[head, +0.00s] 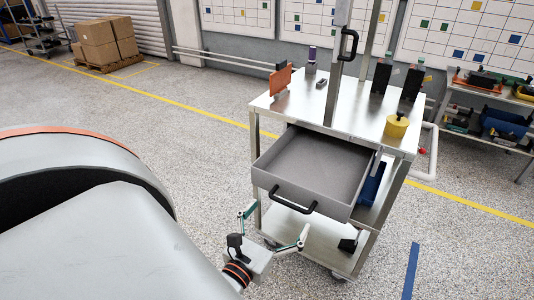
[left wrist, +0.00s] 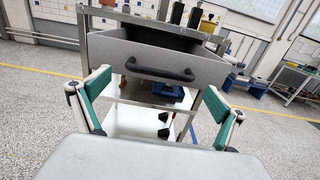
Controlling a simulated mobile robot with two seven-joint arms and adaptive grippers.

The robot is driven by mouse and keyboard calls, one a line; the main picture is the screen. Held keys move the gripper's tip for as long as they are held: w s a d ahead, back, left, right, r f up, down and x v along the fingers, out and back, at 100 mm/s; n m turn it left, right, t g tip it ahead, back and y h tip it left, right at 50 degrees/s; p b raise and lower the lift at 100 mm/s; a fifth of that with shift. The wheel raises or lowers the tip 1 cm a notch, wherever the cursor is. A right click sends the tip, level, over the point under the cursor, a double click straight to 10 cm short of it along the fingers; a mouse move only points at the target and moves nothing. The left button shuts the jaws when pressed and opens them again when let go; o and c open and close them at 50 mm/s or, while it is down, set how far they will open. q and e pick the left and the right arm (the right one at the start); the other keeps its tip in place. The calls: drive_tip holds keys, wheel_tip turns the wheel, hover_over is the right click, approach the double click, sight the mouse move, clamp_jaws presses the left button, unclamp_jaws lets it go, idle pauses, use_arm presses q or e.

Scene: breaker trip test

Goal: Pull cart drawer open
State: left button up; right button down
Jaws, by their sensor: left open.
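The cart (head: 350,112) is a metal trolley with a flat steel top and a lower shelf. Its grey drawer (head: 318,162) stands pulled out toward me and looks empty inside. A black bar handle (head: 292,202) is on the drawer front; the handle also shows in the left wrist view (left wrist: 160,71). My left gripper (head: 273,222) is open, below and in front of the drawer front, apart from the handle. In the left wrist view its two green-padded fingers (left wrist: 155,102) are spread wide with nothing between them. My right gripper is not in view.
On the cart top stand an orange plate (head: 280,80), a yellow round object (head: 396,125) and dark upright devices (head: 381,75). A blue bin (head: 372,184) sits beneath the top. A shelf rack (head: 487,110) stands at the right. The floor left of the cart is clear.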

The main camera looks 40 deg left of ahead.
use_arm(q)
drive_tip(key=v, duration=0.7)
idle(0.4)
wheel_tip(320, 180, down, 13)
drive_tip(key=d+n+g+h, duration=0.2)
drive_tip(key=n+g, duration=0.2)
drive_tip(key=n, duration=0.7)
drive_tip(key=w+d+f+n+g+h, duration=0.1)
drive_tip(key=d+f+n+h, duration=0.4)
drive_tip(key=n, duration=1.3)
drive_tip(key=d+f+g, duration=0.1)
drive_tip(key=d+f, duration=0.3)
drive_tip(key=shift+w+g, duration=0.3)
